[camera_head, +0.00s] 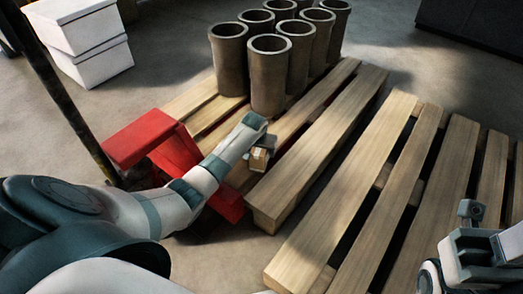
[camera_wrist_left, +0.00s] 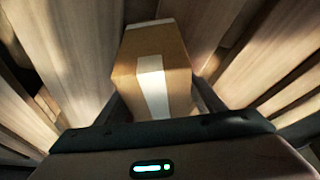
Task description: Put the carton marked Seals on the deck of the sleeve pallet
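A small brown carton (camera_head: 259,159) with a pale tape strip is at the tip of my left gripper (camera_head: 263,146), over the near part of the sleeve pallet (camera_head: 325,118). In the left wrist view the carton (camera_wrist_left: 152,65) sits between the two fingers, which appear closed on its sides. No marking is readable on it. I cannot tell whether its underside touches the slats. Several grey-brown cylinder sleeves (camera_head: 268,78) stand upright on the pallet's far part. My right gripper (camera_head: 478,238) is at the lower right; its finger opening is not clear.
A red pallet truck part (camera_head: 146,137) stands at the pallet's left end, under my left arm. A bare wooden pallet (camera_head: 345,230) lies to the right. White boxes (camera_head: 82,38) are stacked at the upper left. A dark block (camera_head: 475,28) stands at the upper right.

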